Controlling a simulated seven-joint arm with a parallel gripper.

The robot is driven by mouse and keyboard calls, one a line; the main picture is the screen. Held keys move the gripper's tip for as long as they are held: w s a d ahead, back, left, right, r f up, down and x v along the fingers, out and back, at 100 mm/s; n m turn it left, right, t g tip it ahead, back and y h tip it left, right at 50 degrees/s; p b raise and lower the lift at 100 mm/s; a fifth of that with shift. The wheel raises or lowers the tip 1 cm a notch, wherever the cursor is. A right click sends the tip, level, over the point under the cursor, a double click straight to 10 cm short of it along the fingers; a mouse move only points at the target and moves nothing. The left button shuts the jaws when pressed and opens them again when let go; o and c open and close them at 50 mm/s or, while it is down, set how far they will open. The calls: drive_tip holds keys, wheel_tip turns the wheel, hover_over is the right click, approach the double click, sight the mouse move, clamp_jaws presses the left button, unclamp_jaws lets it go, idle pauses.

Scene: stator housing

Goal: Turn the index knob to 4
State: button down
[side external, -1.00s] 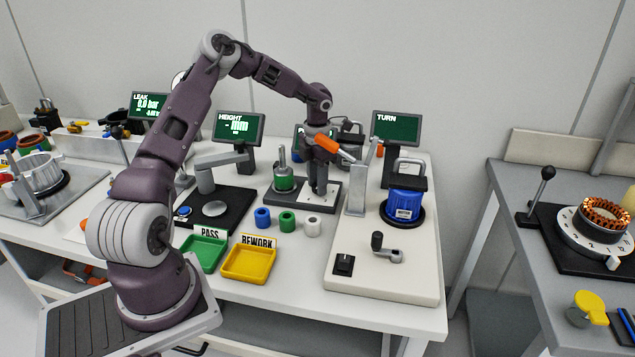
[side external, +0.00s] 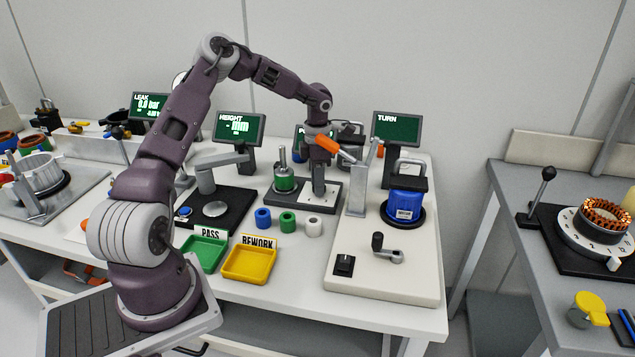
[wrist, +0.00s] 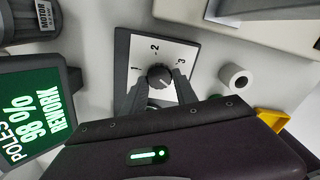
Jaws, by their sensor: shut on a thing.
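The index knob (wrist: 159,76) is a small dark round knob on a white dial plate (wrist: 188,51) with a dark border. The numbers 1, 2 and 3 show around it in the wrist view; the 4 is not visible, and part of the plate is hidden by my gripper. A light mark on the knob is too small to read surely. My gripper (wrist: 159,82) is shut on the knob, one finger on each side. In the side view my gripper (side external: 318,193) points down onto the plate (side external: 324,203), and the knob is hidden.
A green part on a post (side external: 284,180) stands left of the plate. Blue, green and white rings (side external: 287,221) lie in front. A grey post (side external: 356,190) stands close on the right. A screen (wrist: 35,110) reads POLES 98 % REWORK.

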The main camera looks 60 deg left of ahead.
drive_tip(key=shift+r, duration=0.1)
drive_tip(key=c, duration=1)
unclamp_jaws()
drive_tip(key=shift+o, duration=0.2)
